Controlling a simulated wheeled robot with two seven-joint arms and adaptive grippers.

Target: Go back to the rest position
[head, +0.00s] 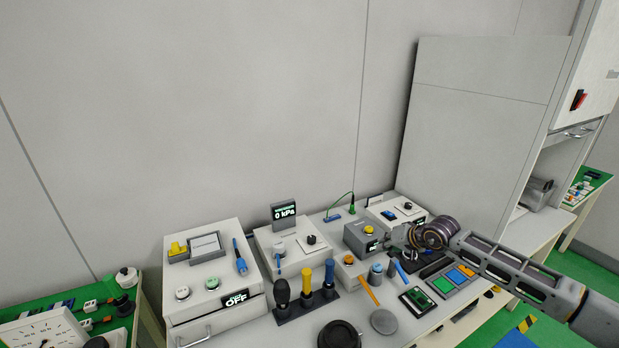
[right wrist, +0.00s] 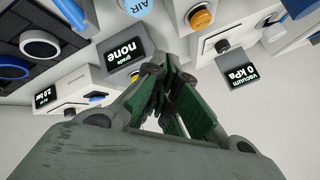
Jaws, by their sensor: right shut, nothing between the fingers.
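My right arm comes in from the right in the head view. Its gripper (head: 396,238) hangs over the right part of the bench, close to a grey box (head: 362,238) with a yellow button. In the right wrist view the fingers (right wrist: 165,85) are together with nothing between them. A display reading "none" (right wrist: 124,52) shows just beyond them; I cannot tell whether the fingertips touch anything. My left gripper is not in view.
A white box with an "OFF" display (head: 235,298) stands at the left of the bench. A rack of screwdrivers (head: 306,306), a black round part (head: 340,335) and a tray of coloured pads (head: 455,279) lie in front. A tall grey panel (head: 470,130) stands behind the arm.

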